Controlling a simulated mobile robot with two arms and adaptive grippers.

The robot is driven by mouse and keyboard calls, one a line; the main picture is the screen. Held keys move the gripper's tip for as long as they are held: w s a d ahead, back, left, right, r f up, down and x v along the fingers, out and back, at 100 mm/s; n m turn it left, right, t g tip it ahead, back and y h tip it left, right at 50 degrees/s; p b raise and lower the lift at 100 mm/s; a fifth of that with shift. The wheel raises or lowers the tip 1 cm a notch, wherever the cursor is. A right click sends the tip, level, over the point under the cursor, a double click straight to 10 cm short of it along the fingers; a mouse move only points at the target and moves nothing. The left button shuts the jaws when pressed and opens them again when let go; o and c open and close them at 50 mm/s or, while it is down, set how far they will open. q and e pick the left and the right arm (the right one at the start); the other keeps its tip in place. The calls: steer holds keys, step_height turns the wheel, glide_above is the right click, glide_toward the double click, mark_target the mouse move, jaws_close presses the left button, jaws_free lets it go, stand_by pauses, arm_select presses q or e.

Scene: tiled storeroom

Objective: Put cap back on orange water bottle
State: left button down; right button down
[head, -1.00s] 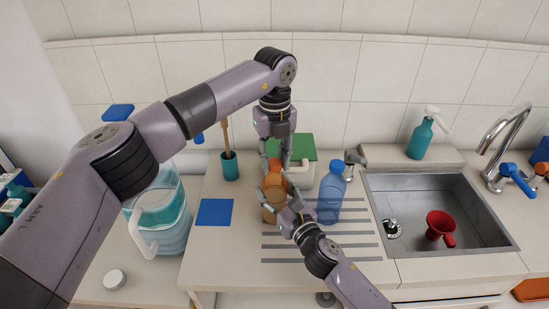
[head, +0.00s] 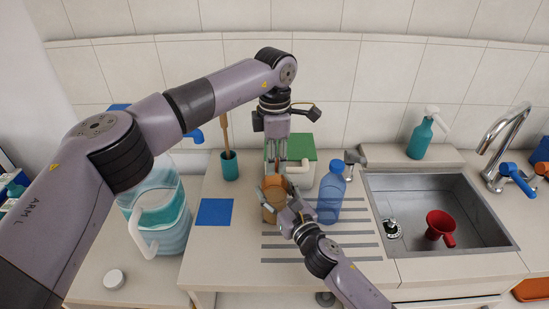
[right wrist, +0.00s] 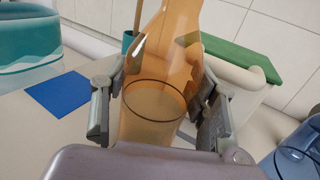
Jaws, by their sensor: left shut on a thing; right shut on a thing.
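The orange bottle (head: 270,213) stands upright on the ribbed drainer area. My right gripper (head: 276,207) is shut around its body; in the right wrist view the fingers sit on both sides of the see-through orange bottle (right wrist: 158,85). My left gripper (head: 276,168) points straight down over the bottle's top, shut at the neck end. The orange top (head: 275,180) shows just under its fingers. The cap is mostly hidden by the fingers, and I cannot tell how it sits on the neck.
A blue bottle (head: 330,193) stands close right of the orange one. Behind is a green-lidded box (head: 302,143). A blue mat (head: 214,212), a teal cup (head: 230,166) and a large pitcher (head: 160,215) are left.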

arm_select(q)
steer(key=shift+m, duration=0.4)
steer(key=c, duration=1.2)
jaws_free()
step_height(320, 180, up, 12)
arm_select(e)
steer(key=c, duration=0.6)
jaws_free()
steer(key=shift+o, duration=0.2)
